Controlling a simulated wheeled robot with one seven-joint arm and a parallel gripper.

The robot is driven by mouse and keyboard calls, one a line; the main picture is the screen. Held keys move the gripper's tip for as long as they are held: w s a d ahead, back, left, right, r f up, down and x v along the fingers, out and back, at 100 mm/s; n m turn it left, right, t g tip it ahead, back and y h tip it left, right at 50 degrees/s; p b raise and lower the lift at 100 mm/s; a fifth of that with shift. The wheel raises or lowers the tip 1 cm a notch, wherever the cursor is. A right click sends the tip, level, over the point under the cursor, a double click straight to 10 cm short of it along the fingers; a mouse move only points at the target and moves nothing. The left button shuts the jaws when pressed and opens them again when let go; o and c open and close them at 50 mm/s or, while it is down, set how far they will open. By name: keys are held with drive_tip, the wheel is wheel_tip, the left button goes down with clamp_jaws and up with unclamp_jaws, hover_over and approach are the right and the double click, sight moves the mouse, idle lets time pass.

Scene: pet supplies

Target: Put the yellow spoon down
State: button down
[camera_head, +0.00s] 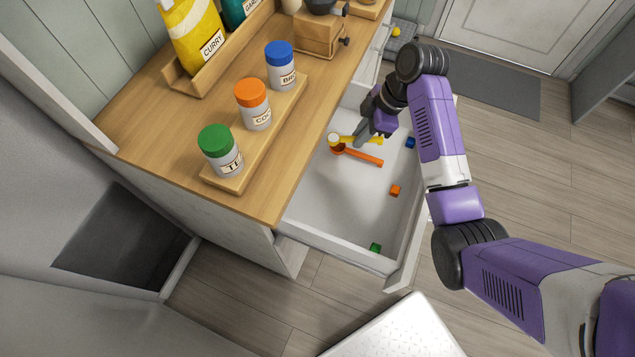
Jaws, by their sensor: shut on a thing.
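My gripper (363,133) is low inside the open drawer (350,205), near its back end, with the fingers pointing down and to the left. It is shut on the yellow spoon (376,141), whose middle is partly hidden by the fingers. The spoon lies roughly sideways, its paler end to the left. An orange spoon (365,156) lies just in front of it in the drawer. I cannot tell whether the yellow spoon touches the drawer floor or the orange spoon.
Small blue (410,142), orange (395,190) and green (375,248) blocks lie along the drawer's right side. The drawer's front-left floor is clear. The wooden counter (150,130) beside it bears a rack (240,165) with three capped jars.

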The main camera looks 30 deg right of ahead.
drive_tip(key=p, duration=0.3)
hover_over(316, 192)
drive_tip(key=d, duration=0.2)
drive_tip(key=f, duration=0.2)
drive_tip(key=a+f, duration=0.1)
drive_tip(key=shift+s, duration=0.35)
drive_tip(key=shift+f, duration=2)
drive_tip(key=shift+f, duration=0.1)
drive_tip(key=c, duration=1.4)
unclamp_jaws()
drive_tip(key=shift+c, duration=0.2)
drive_tip(key=v, duration=1.2)
drive_tip(key=shift+s, duration=0.1)
